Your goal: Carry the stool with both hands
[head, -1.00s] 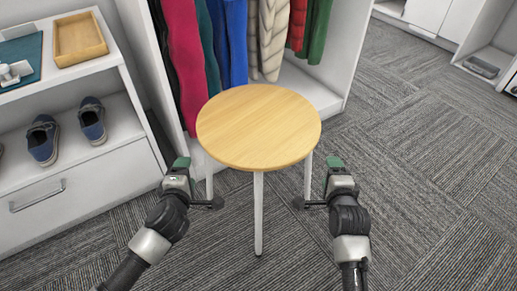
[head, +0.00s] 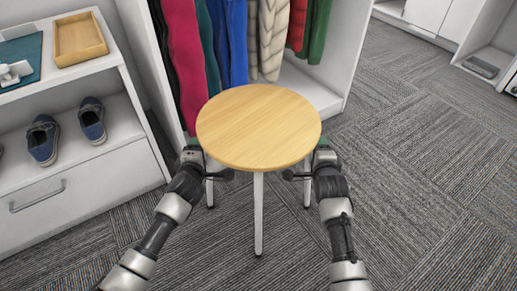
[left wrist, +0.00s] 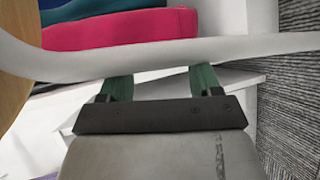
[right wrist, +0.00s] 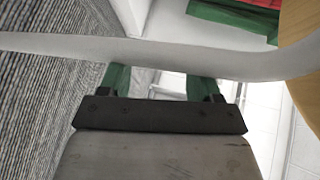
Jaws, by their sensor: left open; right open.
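The stool (head: 258,125) has a round light-wood seat and white legs, and stands upright on the carpet in front of the wardrobe. My left gripper (head: 196,150) is at the left edge of the stool, just below the seat. In the left wrist view a white stool leg (left wrist: 160,58) crosses just in front of the open green fingers (left wrist: 160,84). My right gripper (head: 322,150) is at the right edge, mirrored. In the right wrist view another white leg (right wrist: 150,55) crosses in front of its open fingers (right wrist: 160,82). The fingertips are partly hidden behind the legs.
An open wardrobe (head: 335,60) with hanging clothes (head: 228,40) stands right behind the stool. A white shelf unit (head: 70,190) with blue shoes (head: 92,120) and a wooden tray (head: 80,37) is at the left. The carpet at the right (head: 430,190) is free.

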